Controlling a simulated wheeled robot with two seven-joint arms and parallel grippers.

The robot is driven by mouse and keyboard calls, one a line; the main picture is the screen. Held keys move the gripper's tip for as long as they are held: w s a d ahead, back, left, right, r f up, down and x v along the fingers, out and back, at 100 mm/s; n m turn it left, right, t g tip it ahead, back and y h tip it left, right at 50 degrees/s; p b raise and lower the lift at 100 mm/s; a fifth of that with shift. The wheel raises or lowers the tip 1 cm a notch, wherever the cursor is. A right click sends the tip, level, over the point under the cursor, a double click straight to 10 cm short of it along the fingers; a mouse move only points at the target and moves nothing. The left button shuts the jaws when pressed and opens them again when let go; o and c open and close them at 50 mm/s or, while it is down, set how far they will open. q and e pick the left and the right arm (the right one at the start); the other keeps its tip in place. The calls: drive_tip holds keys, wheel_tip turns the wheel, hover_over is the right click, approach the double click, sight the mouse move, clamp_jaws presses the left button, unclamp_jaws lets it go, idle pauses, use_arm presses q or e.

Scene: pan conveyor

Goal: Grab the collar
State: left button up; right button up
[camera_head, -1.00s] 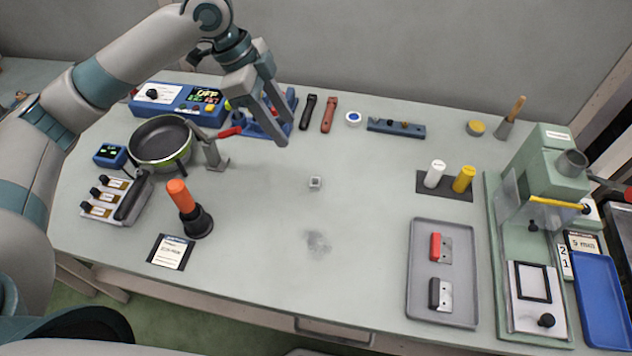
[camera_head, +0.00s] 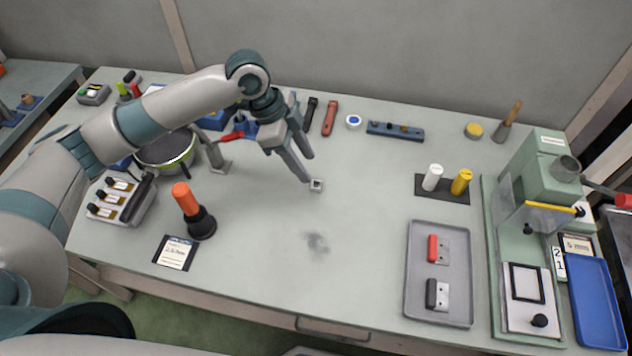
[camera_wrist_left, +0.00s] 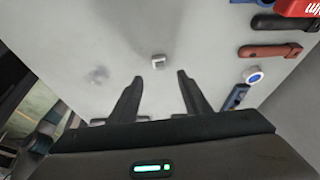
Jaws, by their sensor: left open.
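The collar appears to be the small square grey metal piece (camera_head: 316,186) lying alone on the table in the head view. It also shows in the left wrist view (camera_wrist_left: 158,61), with a dark recess in its face. My left gripper (camera_head: 309,169) is open and empty, its fingertips just behind and above the piece in the head view. In the left wrist view the two fingers (camera_wrist_left: 170,76) stand apart, with the piece beyond their tips and roughly between their lines. I cannot tell the exact height of the fingertips over the table. My right gripper is not in view.
A grey tray (camera_head: 410,290) with red and black-handled parts lies at the right, before a green press (camera_head: 552,180). An orange-handled tool (camera_head: 187,199) stands at the left. Black (camera_head: 309,112) and red (camera_head: 330,118) handles lie behind. The table around the small piece is clear.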

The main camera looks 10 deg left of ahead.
sight(312, 183)
use_arm(q)
drive_tip(key=shift+d+f, duration=0.25)
drive_tip(key=shift+f, duration=0.55)
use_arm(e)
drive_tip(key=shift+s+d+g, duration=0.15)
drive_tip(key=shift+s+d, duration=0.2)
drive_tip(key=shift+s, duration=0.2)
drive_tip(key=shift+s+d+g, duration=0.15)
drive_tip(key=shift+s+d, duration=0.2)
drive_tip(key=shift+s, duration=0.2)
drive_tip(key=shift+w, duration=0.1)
use_arm(q)
drive_tip(key=shift+f+p, duration=0.25)
drive_tip(key=shift+p, duration=0.05)
drive_tip(key=x, duration=0.1)
drive_tip(key=p+x, duration=0.1)
drive_tip(key=x, duration=0.2)
drive_tip(key=shift+a, duration=0.3)
drive_tip(key=shift+d+f, duration=0.15)
drive_tip(key=shift+f, duration=0.3)
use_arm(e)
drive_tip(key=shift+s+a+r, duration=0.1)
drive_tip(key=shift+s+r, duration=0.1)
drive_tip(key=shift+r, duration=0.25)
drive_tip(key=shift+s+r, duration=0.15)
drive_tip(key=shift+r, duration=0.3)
